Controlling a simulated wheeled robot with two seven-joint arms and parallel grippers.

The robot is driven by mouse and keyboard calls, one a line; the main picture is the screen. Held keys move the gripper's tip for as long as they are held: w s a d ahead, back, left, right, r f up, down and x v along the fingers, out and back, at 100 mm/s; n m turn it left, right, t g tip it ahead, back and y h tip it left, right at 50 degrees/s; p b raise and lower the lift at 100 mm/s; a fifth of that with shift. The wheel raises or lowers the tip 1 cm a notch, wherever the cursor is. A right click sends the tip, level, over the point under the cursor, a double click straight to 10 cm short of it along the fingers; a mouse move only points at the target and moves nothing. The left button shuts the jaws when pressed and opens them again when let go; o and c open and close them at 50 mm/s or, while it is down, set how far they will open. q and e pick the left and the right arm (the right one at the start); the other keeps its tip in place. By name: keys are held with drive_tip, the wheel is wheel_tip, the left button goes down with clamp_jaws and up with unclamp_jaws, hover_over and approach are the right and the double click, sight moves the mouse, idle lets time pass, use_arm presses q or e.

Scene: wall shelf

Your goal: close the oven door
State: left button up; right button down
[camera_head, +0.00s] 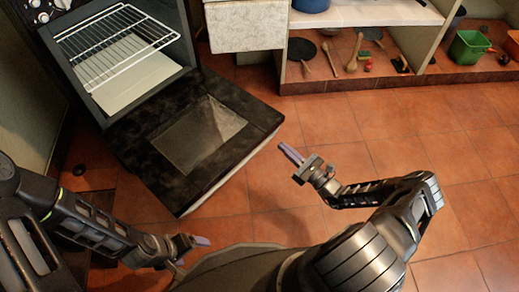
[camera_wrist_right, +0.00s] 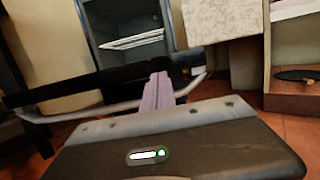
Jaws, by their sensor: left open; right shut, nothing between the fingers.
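The oven door (camera_head: 150,120) is folded down and open, with a dark frame and a glass window (camera_head: 200,133). Behind it the oven cavity (camera_head: 125,75) shows a wire rack. My right gripper (camera_head: 288,152) is shut and empty, just right of the door's outer corner. In the right wrist view its purple fingers (camera_wrist_right: 157,92) point at the door edge (camera_wrist_right: 60,90), where a pale handle bar (camera_wrist_right: 85,109) shows; I cannot tell whether they touch. My left gripper (camera_head: 200,241) is open and empty, low in the head view, in front of the door.
A white drawer front (camera_head: 246,27) stands right of the oven. A low shelf (camera_head: 430,82) at the back right holds wooden utensils (camera_head: 355,55) and a green bin (camera_head: 468,47). The tiled floor (camera_head: 440,130) is clear to the right.

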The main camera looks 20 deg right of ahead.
sight(264, 136)
use_arm(q)
drive_tip(key=f, duration=0.1)
drive_tip(key=f+b, duration=0.1)
drive_tip(key=f, duration=0.1)
drive_tip(key=shift+w+a+f+b, duration=0.2)
drive_tip(key=shift+w+f+b, duration=0.1)
drive_tip(key=shift+f, duration=0.05)
use_arm(e)
wheel_tip(264, 136, down, 4)
drive_tip(key=shift+w+a+r, duration=0.1)
drive_tip(key=shift+w+r, duration=0.05)
drive_tip(key=shift+w, duration=0.15)
drive_tip(key=b+x, duration=0.2)
drive_tip(key=x, duration=0.7)
drive_tip(key=shift+w+a+r, duration=0.1)
drive_tip(key=shift+w+a, duration=0.15)
use_arm(q)
wheel_tip(264, 136, down, 2)
drive_tip(key=shift+w+f, duration=0.15)
use_arm(e)
drive_tip(key=shift+r, duration=0.1)
